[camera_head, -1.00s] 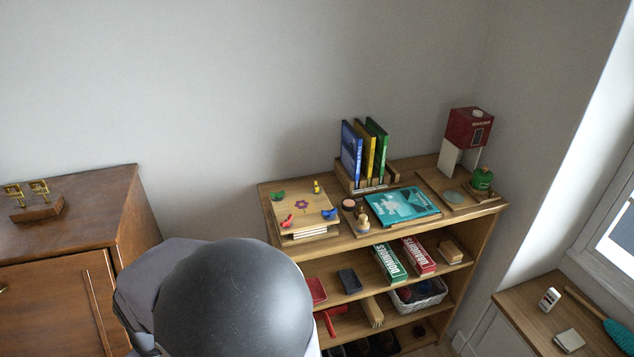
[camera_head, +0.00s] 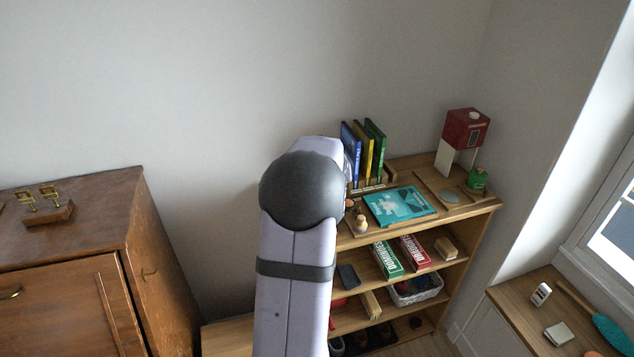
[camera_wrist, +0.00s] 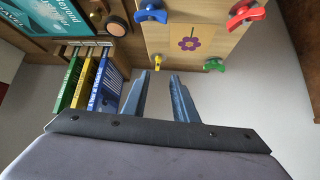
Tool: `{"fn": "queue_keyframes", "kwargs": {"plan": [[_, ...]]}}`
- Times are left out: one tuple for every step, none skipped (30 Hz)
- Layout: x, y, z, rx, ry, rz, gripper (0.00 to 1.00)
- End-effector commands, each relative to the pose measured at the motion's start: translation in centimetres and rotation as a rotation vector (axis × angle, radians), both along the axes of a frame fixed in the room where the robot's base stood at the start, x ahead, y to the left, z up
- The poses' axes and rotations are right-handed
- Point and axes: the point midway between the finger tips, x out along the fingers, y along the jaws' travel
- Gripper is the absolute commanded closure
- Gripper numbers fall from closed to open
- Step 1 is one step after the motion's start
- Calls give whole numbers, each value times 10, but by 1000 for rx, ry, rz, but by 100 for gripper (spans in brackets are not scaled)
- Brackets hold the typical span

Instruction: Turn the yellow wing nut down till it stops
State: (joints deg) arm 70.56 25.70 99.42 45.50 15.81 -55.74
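In the wrist view the yellow wing nut (camera_wrist: 158,62) sits at one corner of a wooden flower press (camera_wrist: 165,38) with a purple flower on it. My gripper (camera_wrist: 160,76) is open and empty, its two blue-grey fingers apart. The yellow wing nut shows just past the fingertips, roughly in line with the gap; how far off it is I cannot tell. The red (camera_wrist: 245,14), blue (camera_wrist: 150,14) and green (camera_wrist: 214,65) wing nuts are at the other corners. In the head view my arm hides the press and the gripper.
A brown cabinet (camera_head: 70,250) stands at the left.

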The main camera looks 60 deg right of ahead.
Motion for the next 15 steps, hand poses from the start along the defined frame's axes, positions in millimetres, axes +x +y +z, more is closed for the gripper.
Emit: {"fn": "queue_keyframes", "kwargs": {"plan": [[-3,-4,1,-4,-1,-7,74],[-4,-4,1,-6,-1,-8,74],[-5,-5,1,-7,-1,-9,74],[-4,-5,1,-7,-1,-9,74],[-4,-5,1,-6,-1,-8,74],[-3,-5,0,-6,-1,-8,74],[-3,-6,-1,-4,-1,-8,74],[-2,-6,-2,-4,-1,-8,74],[-2,-7,-4,-4,0,-8,74],[-1,-8,-5,-2,0,-7,74],[0,-10,-6,-2,0,-7,74],[2,-12,-9,-3,-1,-7,74],[3,-13,-11,-2,0,-7,74],[4,-15,-14,-2,0,-7,74],[6,-18,-17,-1,0,-8,74]]}}
